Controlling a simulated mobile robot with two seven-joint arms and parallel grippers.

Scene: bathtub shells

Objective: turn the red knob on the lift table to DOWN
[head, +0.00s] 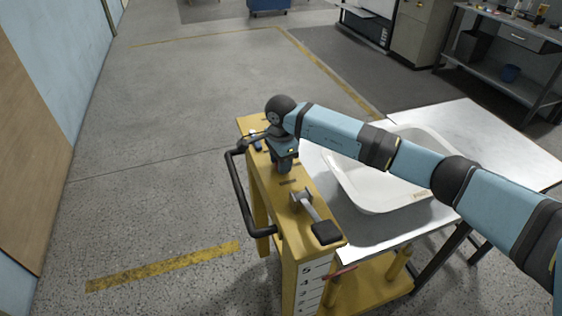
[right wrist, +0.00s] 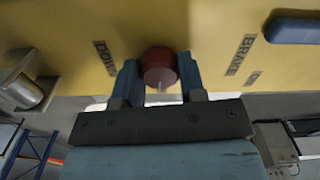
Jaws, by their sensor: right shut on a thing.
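The red knob (right wrist: 160,67) sits on the yellow top panel (right wrist: 125,20) of the lift table. In the right wrist view my right gripper (right wrist: 160,78) has a finger on each side of it and is shut on it. A pale pointer mark shows on the knob's near side, toward the gripper's palm. The DOWN label (right wrist: 105,57) is left of the knob and the BRAKE label (right wrist: 240,54) is right of it. In the head view my right gripper (head: 285,167) reaches down to the yellow column (head: 277,204) and hides the knob. My left gripper is not in view.
A grey lever with a black pedal-like end (head: 326,232) and a black push handle (head: 238,195) are close to the gripper. A blue brake handle (right wrist: 300,28) is at upper right. A white tub shell (head: 372,200) lies on the metal tabletop. The floor at left is clear.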

